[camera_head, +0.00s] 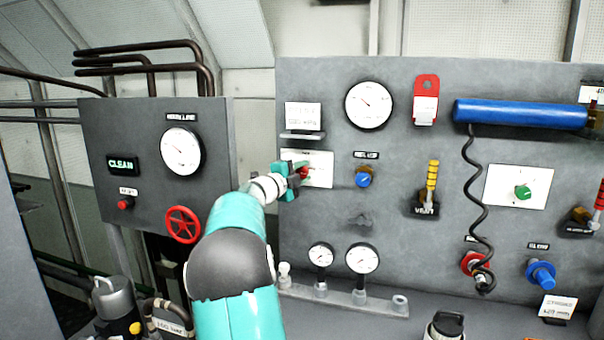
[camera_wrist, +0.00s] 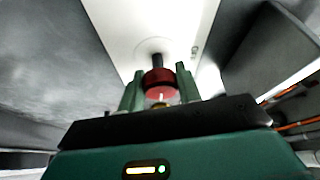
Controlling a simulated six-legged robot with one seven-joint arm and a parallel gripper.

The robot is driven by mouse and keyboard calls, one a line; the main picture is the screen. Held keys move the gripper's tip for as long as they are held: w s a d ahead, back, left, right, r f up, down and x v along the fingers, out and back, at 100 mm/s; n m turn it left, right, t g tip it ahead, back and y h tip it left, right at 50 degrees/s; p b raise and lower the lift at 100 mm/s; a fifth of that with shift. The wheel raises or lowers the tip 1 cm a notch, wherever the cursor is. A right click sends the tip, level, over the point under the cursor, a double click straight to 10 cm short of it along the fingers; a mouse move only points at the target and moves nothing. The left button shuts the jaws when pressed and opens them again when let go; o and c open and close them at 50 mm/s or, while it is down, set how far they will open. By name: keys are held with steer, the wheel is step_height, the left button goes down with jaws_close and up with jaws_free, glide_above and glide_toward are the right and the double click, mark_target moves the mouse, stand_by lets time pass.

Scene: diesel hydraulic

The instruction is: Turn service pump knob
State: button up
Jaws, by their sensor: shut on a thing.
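A red knob (camera_wrist: 160,84) on a dark shaft stands out from a white plate (camera_wrist: 125,22) in the wrist view. My gripper (camera_wrist: 158,86) is shut on the red knob, with one green finger on each side of it. In the head view the knob (camera_head: 304,172) shows as a small red spot at the white plate (camera_head: 321,170) on the grey panel. My gripper (camera_head: 294,177) reaches it from the left and covers part of the plate and its label. The knob's pointer setting cannot be read clearly.
The grey panel (camera_head: 400,220) carries a gauge (camera_head: 369,105), a blue knob (camera_head: 363,178), a yellow-handled valve (camera_head: 430,180) and a blue cylinder (camera_head: 520,113) with a coiled cord. A small shelf (camera_head: 302,136) sits just above the plate. A red handwheel (camera_head: 183,224) is at left.

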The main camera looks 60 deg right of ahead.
steer(key=o, duration=1)
steer(key=shift+n, duration=0.3)
